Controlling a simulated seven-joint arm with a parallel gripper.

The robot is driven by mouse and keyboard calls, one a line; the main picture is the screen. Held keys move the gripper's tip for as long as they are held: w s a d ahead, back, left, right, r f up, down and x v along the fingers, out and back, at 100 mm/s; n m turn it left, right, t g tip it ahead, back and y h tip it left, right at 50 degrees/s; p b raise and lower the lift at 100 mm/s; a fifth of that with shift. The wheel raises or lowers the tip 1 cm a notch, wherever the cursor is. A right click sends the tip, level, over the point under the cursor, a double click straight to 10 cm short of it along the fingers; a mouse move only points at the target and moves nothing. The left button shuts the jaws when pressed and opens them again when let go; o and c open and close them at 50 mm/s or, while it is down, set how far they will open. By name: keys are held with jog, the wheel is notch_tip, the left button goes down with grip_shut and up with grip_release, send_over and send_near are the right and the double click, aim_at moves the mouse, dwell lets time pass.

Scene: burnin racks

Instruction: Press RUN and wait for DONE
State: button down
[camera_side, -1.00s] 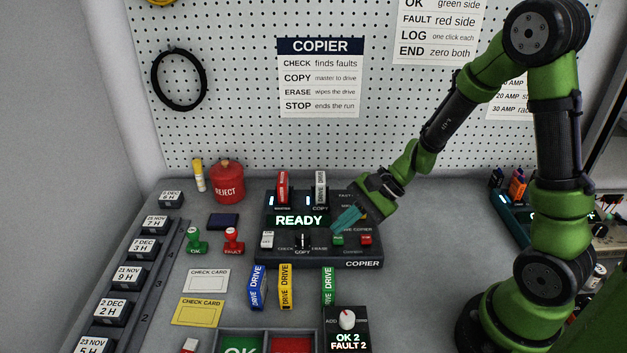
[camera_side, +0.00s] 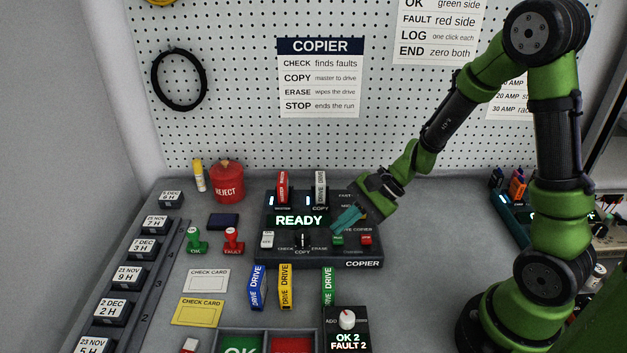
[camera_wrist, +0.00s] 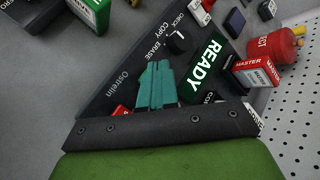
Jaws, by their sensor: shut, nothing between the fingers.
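The copier (camera_side: 312,256) is a dark console on the bench, with a screen (camera_side: 299,220) that reads READY in the side view. A red master drive (camera_side: 283,187) and a white drive (camera_side: 321,187) stand in its slots. Its mode knob (camera_side: 302,240) is above the word COPY. A green button (camera_side: 337,239) and a red button (camera_side: 366,239) are at its right; I cannot read which is RUN. My gripper (camera_side: 336,228), with teal fingers, is shut and empty just above the green button; contact is unclear.
Blue, yellow and green drives (camera_side: 285,287) lie in front of the copier. A counter box (camera_side: 347,324) reads OK 2, FAULT 2. Stamps (camera_side: 197,240) and a red reject can (camera_side: 228,181) are at left.

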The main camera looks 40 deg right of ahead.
aim_at(343, 238)
jog(key=shift+f, duration=0.15)
jog(key=shift+f, duration=0.3)
jog(key=shift+f, duration=0.45)
dwell(0.7)
dwell(0.3)
jog(key=shift+r, duration=0.9)
jog(key=shift+r, duration=2.5)
